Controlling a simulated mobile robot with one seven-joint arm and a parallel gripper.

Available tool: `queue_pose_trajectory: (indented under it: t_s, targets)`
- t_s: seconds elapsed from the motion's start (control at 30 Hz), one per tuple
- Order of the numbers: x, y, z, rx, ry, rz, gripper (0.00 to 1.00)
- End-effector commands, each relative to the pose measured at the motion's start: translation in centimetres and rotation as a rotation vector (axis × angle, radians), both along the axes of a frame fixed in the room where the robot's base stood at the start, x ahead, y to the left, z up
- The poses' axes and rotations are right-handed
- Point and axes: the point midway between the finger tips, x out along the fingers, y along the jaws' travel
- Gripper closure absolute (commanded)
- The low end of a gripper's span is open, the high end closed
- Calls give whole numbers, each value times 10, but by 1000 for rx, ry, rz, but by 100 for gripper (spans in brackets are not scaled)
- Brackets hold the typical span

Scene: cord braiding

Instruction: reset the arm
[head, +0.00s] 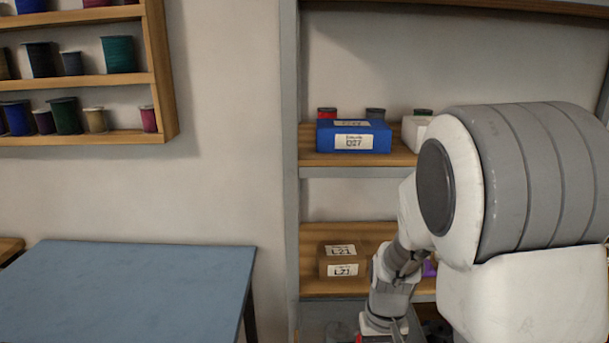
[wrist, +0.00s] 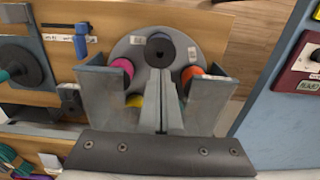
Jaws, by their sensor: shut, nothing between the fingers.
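My gripper (wrist: 160,85) shows in the wrist view, its two grey fingers together along the middle with nothing between them. Behind the fingers is a round grey disc (wrist: 130,45) with a dark round knob (wrist: 160,50). A pink spool (wrist: 122,67) and an orange-red spool (wrist: 193,75) sit at the disc's sides, partly hidden by my gripper. In the head view my arm fills the right side and reaches down past the shelves; the gripper end is too cut off at the bottom edge to make out.
In the head view a blue box (head: 353,135) stands on the upper shelf and a brown box (head: 342,261) on the lower one. A bare blue table (head: 125,290) is at the lower left. A wall rack (head: 85,83) holds several spools. A blue surface (wrist: 275,90) edges the wrist view's right.

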Motion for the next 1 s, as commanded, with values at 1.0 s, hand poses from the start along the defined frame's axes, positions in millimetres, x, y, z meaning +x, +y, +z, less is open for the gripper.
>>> queue_pose_trajectory:
  t_s: [1.0]
  targets:
    - [-102,4,192,45,-396,7,100]
